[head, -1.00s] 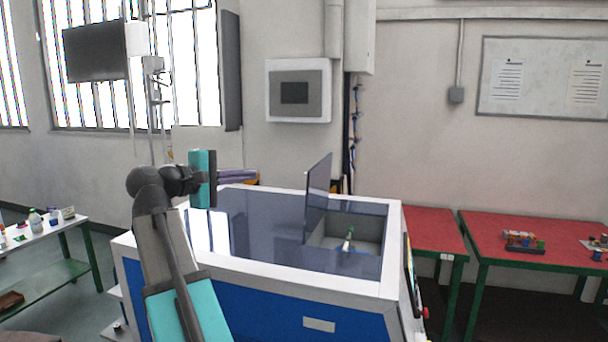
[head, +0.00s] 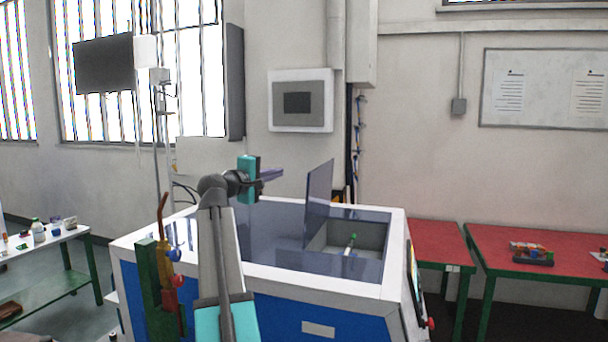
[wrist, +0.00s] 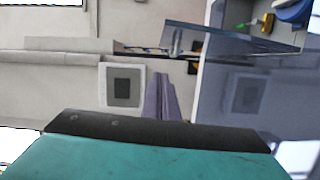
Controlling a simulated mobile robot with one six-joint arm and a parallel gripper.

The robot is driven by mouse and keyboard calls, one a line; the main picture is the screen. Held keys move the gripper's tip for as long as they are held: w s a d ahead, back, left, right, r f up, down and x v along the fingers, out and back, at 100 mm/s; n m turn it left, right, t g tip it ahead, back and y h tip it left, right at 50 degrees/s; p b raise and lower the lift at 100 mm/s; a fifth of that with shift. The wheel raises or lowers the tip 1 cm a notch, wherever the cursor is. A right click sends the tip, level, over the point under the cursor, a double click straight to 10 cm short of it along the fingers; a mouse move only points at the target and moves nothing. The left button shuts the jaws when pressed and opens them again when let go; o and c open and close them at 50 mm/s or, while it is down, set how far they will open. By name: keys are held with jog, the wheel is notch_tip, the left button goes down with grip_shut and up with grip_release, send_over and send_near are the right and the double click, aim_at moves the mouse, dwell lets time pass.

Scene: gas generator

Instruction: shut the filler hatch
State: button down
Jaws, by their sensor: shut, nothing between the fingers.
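The filler hatch (head: 318,203) is a dark glassy panel standing upright on top of the white and blue generator (head: 275,270). Beside it is the open filler bay (head: 368,236), with a small green-tipped fitting inside. My gripper (head: 279,173) is shut and empty, pointing right above the generator top, left of the hatch and apart from it. In the wrist view the purple-grey fingers (wrist: 161,80) are together. A bluish panel that looks like the hatch (wrist: 232,38) crosses the upper right there.
A green post with red, yellow and blue fittings (head: 164,272) stands at the generator's left front. A grey box (head: 300,100) hangs on the wall behind. Red tables (head: 500,235) stand at the right, a white bench (head: 45,240) at the left.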

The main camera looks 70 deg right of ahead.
jog(key=shift+s+d, duration=0.15)
jog(key=shift+s, duration=0.1)
jog(key=s+d+p, duration=0.4)
jog(key=s+d, duration=0.1)
jog(key=d, duration=0.5)
jog(key=shift+s+f, duration=0.2)
jog(key=shift+s, duration=0.2)
dwell(0.4)
dwell(0.5)
